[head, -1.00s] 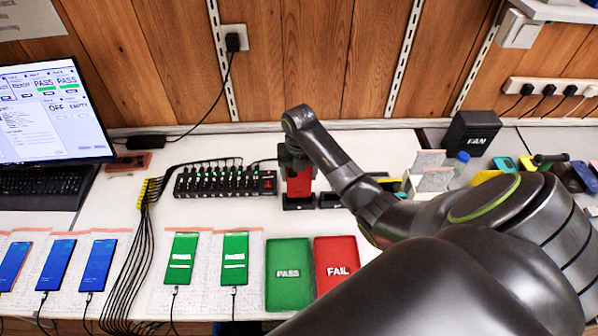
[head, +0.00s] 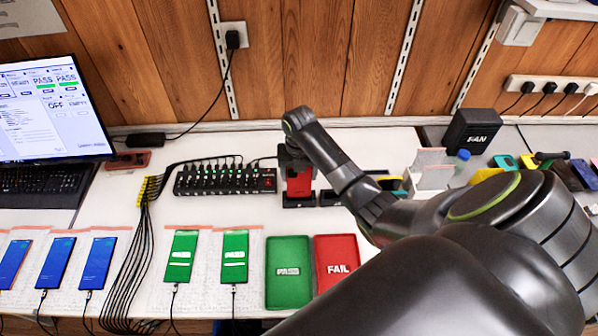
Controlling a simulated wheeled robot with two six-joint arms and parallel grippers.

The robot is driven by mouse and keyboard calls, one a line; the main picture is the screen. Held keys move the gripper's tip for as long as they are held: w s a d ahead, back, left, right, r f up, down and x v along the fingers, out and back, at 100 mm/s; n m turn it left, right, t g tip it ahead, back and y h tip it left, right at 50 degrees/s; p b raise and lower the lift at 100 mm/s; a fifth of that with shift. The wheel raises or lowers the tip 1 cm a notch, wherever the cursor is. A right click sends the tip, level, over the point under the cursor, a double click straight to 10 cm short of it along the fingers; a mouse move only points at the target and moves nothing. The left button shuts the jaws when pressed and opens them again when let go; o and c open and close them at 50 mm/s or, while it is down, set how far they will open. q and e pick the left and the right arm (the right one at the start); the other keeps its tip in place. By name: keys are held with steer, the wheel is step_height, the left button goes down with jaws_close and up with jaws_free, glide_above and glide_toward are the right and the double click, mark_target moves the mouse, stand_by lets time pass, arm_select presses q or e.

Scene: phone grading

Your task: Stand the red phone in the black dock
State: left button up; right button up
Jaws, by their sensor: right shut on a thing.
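The red phone (head: 299,184) stands upright at the black dock (head: 299,202), near the back of the bench. Its lower end is at the dock; whether it is fully seated I cannot tell. My right gripper (head: 296,167) is shut on the upper part of the phone from above and hides its top. My left gripper is not in view.
A black powered hub (head: 225,181) with cables is left of the dock. A green PASS tray (head: 288,290) and a red FAIL tray (head: 337,280) lie in front. Several phones lie along the front left. A black FAN box (head: 472,131) stands at the back right.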

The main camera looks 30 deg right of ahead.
steer(key=shift+f, duration=0.2)
steer(key=shift+f, duration=0.45)
steer(key=shift+f+b, duration=0.15)
steer(key=shift+b, duration=0.15)
steer(key=shift+f, duration=0.55)
steer(key=o, duration=1.2)
steer(key=shift+r, duration=0.1)
